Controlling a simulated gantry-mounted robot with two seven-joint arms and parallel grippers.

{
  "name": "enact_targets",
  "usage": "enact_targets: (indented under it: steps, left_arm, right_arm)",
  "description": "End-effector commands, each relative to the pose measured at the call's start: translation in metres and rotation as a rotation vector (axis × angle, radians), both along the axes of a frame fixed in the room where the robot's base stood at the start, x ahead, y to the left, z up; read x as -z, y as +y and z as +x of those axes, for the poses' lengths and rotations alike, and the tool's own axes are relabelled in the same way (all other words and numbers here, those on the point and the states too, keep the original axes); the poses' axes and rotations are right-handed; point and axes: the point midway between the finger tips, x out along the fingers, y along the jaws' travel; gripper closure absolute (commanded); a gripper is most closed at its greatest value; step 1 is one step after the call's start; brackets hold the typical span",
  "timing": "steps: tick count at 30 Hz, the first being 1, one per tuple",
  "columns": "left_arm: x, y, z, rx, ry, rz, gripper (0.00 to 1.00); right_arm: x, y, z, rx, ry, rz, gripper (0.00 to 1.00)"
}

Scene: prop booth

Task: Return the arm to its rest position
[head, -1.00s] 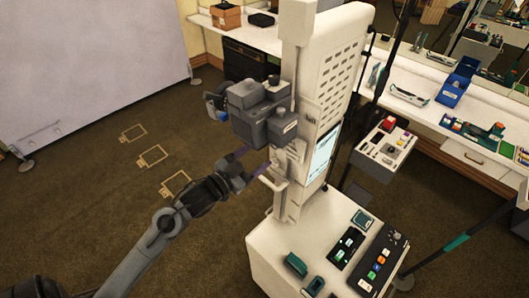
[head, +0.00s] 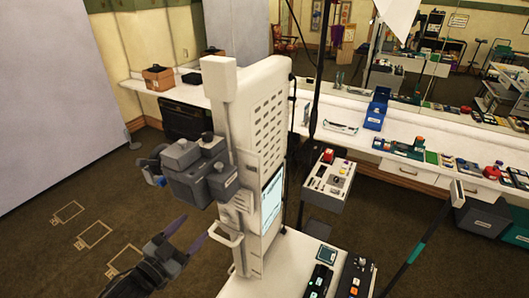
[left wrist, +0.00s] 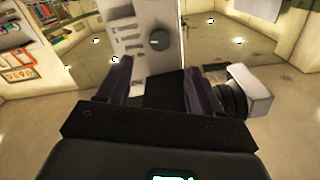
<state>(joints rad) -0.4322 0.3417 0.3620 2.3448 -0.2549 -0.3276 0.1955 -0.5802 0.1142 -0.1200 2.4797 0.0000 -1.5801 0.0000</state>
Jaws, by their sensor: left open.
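My left gripper (head: 195,227) is at the lower left of the head view, open, with nothing visible between its two purplish fingers. Its fingers point up and right toward the tall white booth machine (head: 262,125). The fingertips appear close to the white bar handle (head: 226,236) on the machine's side; I cannot tell if they touch it. In the left wrist view, the gripper (left wrist: 158,66) has its fingers spread, with the pale machine (left wrist: 140,35) beyond them. My right gripper is not in view.
A dark grey camera unit (head: 200,178) sticks out from the machine above my gripper. A small tray stand (head: 328,185) and a white counter (head: 455,172) are to the right. Taped outlines (head: 94,234) mark the open floor at left.

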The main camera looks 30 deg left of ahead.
Motion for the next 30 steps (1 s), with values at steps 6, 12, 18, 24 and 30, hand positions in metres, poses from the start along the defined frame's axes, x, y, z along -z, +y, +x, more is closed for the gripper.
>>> enact_targets:
  steps: [6,12,18,24,30]
  left_arm:
    - [-0.002,-0.034,-0.012,0.036,0.061,-0.08,0.35]
    - [0.042,-0.096,-0.045,-0.02,0.392,-0.208,0.35]
    - [0.088,-0.138,-0.101,-0.081,0.794,-0.231,0.35]
    - [0.116,-0.149,-0.151,-0.118,1.092,-0.19,0.35]
    - [0.126,-0.142,-0.177,-0.146,1.238,-0.15,0.35]
  right_arm:
    - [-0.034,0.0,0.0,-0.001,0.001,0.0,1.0]
    - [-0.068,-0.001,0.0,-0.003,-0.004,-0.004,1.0]
    - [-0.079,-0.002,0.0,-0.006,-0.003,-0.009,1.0]
    - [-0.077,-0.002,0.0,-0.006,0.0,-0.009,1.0]
    - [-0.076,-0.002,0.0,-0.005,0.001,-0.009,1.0]
